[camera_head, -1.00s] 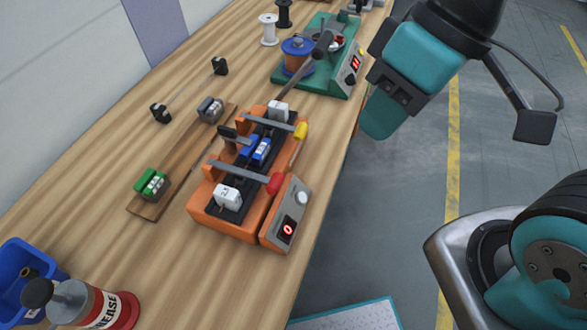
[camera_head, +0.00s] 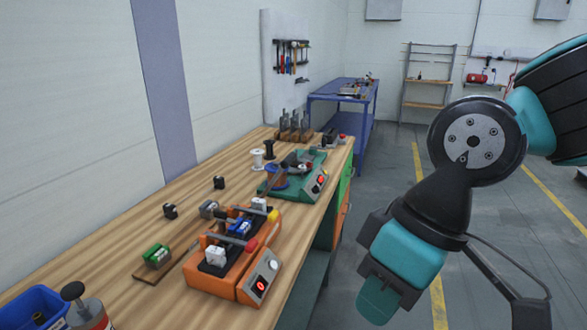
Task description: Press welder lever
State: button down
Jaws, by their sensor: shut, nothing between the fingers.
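The orange machine (camera_head: 222,272), which looks like the welder, sits on the wooden bench left of my gripper. It has a grey lever with a red knob (camera_head: 251,246) at the near end and another with a yellow knob (camera_head: 273,215) at the far end. A blue block (camera_head: 240,228) sits between two white blocks on its top. Its grey control box (camera_head: 262,276) shows a red 0. My gripper (camera_head: 378,303) is shut and empty. It hangs over the floor right of the bench, clear of the levers.
A green machine (camera_head: 318,172) with a red display stands farther along the bench. A green block (camera_head: 157,255) lies on a wooden strip left of the orange machine. A blue bin (camera_head: 35,303) is at the near left. The floor (camera_head: 400,190) right of the bench is open.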

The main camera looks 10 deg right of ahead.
aim_at(288, 160)
jog(key=k, duration=0.35)
jog(key=z, duration=0.7)
jog(key=i, duration=1.4)
jog(key=u, duration=0.35)
jog(key=i, duration=0.65)
jog(key=u, duration=0.5)
